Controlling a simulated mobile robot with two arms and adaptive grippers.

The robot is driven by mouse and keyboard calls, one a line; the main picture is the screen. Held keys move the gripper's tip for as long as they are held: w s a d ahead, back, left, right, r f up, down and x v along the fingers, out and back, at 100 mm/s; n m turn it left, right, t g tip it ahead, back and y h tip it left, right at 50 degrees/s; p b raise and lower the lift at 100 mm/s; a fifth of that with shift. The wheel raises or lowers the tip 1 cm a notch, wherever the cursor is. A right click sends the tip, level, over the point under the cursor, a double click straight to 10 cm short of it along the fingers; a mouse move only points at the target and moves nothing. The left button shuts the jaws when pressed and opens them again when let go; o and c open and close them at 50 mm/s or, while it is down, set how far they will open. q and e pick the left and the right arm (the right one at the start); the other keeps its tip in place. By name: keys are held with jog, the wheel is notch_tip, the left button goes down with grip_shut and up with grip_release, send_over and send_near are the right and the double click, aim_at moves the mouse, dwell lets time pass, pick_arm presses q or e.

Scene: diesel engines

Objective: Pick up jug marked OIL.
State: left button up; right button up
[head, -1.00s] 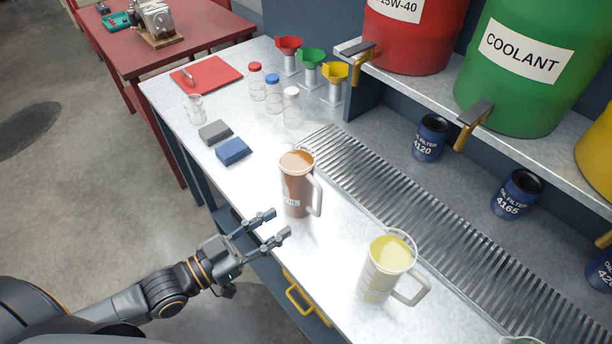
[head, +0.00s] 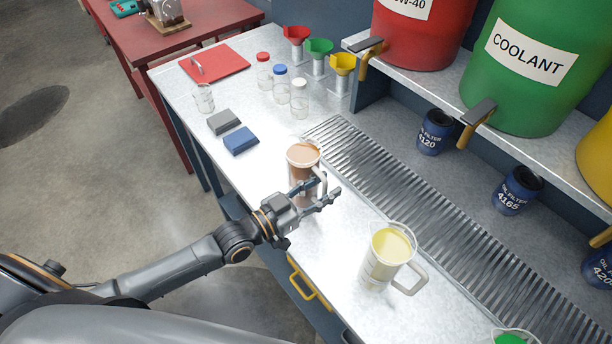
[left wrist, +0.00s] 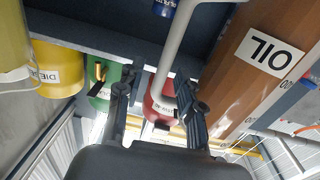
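The jug marked OIL (head: 303,156) holds brown liquid and stands upright on the metal bench, partly hidden behind my left gripper (head: 327,187). Its label reads OIL in the left wrist view, where the brown jug body (left wrist: 245,75) fills the right side. The jug's pale handle (left wrist: 182,38) shows between the two fingers of my left gripper (left wrist: 156,78), near their tips. The fingers are apart, with gaps visible beside the handle. My right gripper is in neither view.
A jug of yellow liquid (head: 385,262) stands close by at the right. A slatted grate (head: 400,200) runs behind the jugs. Blue (head: 240,140) and grey (head: 223,121) blocks lie to the left. A shelf behind holds red (head: 420,40) and green (head: 525,70) drums.

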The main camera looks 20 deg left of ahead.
pick_arm(q)
jog(key=shift+w+d, duration=0.3)
jog(key=shift+s, duration=0.1)
jog(key=shift+c, duration=0.4)
grip_shut()
jog(key=shift+a+r, duration=0.1)
jog(key=shift+r, duration=0.05)
